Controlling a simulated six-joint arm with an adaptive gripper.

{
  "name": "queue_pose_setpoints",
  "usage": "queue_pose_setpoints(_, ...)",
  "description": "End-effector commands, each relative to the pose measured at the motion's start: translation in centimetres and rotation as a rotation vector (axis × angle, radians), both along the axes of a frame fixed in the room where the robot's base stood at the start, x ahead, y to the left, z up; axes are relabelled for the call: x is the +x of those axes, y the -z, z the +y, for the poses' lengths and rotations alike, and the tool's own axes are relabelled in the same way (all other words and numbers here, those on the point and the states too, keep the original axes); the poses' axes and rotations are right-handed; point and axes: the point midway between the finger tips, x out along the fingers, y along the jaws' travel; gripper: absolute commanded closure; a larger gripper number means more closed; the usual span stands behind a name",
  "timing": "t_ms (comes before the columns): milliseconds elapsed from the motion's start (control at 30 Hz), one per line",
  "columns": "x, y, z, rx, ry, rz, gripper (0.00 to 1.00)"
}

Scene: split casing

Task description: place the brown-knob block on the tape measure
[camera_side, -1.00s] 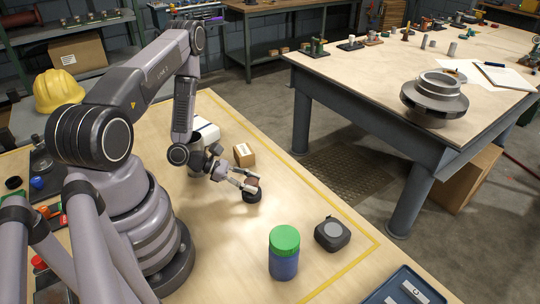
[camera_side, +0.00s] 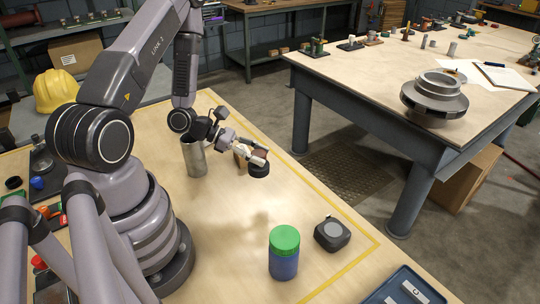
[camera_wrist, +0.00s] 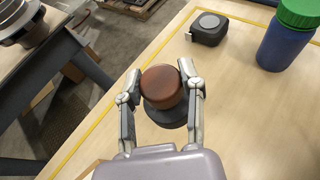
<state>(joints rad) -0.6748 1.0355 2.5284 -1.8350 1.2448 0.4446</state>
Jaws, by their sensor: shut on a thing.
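My gripper (camera_side: 262,160) is shut on the brown-knob block and holds it up above the table. The block has a round reddish-brown knob (camera_wrist: 161,86) on top of a dark round base (camera_wrist: 166,115); its dark base also shows in the side view (camera_side: 259,170). In the wrist view the two fingers (camera_wrist: 160,84) press on the knob from both sides. The tape measure (camera_side: 332,234), black with a grey disc on top, lies on the table, clear of my gripper. It also shows at the top of the wrist view (camera_wrist: 209,28). Its top is bare.
A blue jar with a green lid (camera_side: 284,252) stands close beside the tape measure, at its left in the side view. A blue tray (camera_side: 403,290) lies at the front edge. A cardboard box is partly hidden behind my gripper. The table around the tape measure is mostly clear.

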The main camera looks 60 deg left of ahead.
Motion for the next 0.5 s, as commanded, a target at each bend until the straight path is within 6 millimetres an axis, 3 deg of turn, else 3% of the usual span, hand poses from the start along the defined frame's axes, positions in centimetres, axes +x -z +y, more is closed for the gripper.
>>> queue_pose_setpoints(300,5.3,-0.7,-10.9,0.015,0.242,-0.001,1.00)
queue_pose_setpoints(500,6.4,-1.6,-17.4,0.000,0.345,-0.006,1.00)
